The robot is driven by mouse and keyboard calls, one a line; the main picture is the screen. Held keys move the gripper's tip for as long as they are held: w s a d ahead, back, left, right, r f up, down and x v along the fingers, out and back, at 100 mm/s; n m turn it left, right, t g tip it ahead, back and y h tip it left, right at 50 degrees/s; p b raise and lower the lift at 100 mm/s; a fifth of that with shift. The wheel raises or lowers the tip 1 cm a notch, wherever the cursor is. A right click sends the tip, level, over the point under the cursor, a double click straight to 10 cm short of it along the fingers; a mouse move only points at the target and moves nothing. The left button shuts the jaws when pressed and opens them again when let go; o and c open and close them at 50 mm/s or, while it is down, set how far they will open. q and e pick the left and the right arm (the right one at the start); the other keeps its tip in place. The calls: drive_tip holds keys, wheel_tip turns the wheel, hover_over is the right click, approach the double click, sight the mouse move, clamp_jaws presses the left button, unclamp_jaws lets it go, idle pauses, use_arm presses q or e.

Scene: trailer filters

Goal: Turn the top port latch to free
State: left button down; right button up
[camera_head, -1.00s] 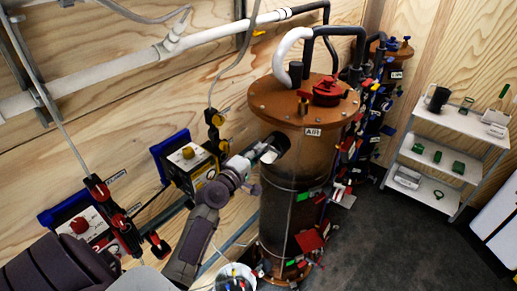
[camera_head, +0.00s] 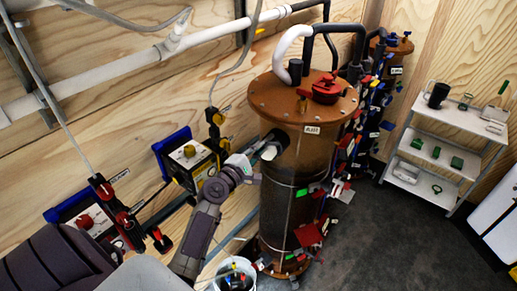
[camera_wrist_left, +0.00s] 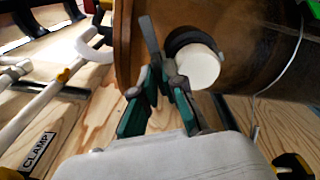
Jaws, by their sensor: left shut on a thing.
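The filter vessel (camera_head: 283,205) is a tall brown cylinder with an orange-brown lid. Its top port (camera_head: 268,152) faces left near the upper side. In the left wrist view the port is a white round end (camera_wrist_left: 198,67) with a dark collar. A flat grey lever (camera_wrist_left: 149,36), which looks like the port latch, stands beside the collar. My left gripper (camera_wrist_left: 166,68) has its green-backed fingers closed at the lever's lower end. The contact is partly hidden by the fingers. In the head view this gripper (camera_head: 255,160) is at the port. My right gripper is not in view.
A red valve (camera_head: 326,90) sits on the lid. A yellow-black box (camera_head: 190,160) is on the wall left of the port. Many coloured tags hang right of the vessel. A white bucket (camera_head: 248,267) stands below. A white shelf cart (camera_head: 450,123) is at right, with dark floor free before it.

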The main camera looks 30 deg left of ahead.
use_arm(q)
drive_tip(key=c, duration=1.3)
unclamp_jaws()
drive_tip(key=shift+o, duration=0.2)
drive_tip(key=s, duration=1.2)
drive_tip(key=shift+f, duration=0.15)
